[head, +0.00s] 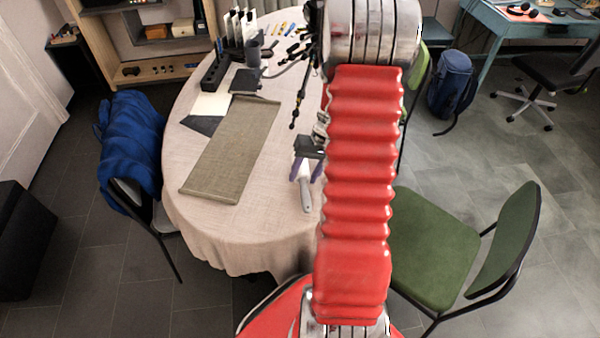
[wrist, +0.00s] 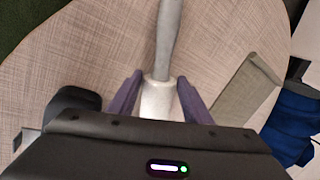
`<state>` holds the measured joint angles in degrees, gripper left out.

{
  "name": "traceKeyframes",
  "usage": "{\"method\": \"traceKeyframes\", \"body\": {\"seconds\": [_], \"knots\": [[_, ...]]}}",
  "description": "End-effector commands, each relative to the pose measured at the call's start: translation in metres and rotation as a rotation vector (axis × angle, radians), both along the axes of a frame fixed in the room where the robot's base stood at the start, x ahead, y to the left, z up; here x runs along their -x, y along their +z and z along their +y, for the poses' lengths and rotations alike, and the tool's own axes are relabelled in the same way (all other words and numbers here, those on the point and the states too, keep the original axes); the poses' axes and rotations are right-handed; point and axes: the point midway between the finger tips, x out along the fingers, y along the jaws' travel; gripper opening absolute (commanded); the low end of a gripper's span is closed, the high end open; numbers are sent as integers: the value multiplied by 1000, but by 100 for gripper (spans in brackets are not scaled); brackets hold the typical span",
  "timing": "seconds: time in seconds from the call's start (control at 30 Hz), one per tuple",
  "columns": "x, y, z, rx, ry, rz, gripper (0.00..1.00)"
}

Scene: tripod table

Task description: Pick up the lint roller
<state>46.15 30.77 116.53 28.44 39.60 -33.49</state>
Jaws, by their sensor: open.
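The lint roller lies on the round cloth-covered table near its front right edge. Its grey handle (head: 306,196) points toward the front edge in the head view. The wrist view shows the grey handle (wrist: 169,40) and the white roller part (wrist: 159,98). My gripper (head: 306,171) is over the roller, and my red arm hides part of that area in the head view. In the wrist view my gripper (wrist: 160,78) is open, with one purple finger on each side of the white part near the handle. I cannot tell whether either finger touches it.
An olive mat (head: 232,150) lies left of the roller. A black object (wrist: 75,100) is close to my left finger in the wrist view. A green chair (head: 435,245) stands at the right, and a chair with a blue jacket (head: 130,145) at the left.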

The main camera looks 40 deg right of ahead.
Motion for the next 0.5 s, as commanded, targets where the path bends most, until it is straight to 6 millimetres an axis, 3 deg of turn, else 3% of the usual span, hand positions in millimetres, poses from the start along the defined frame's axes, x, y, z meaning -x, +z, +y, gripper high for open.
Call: {"method": "traceKeyframes", "body": {"seconds": [0.1,0.5], "knots": [[0,0,0,0,0,0,44],[0,0,0,0,1,0,16]]}}
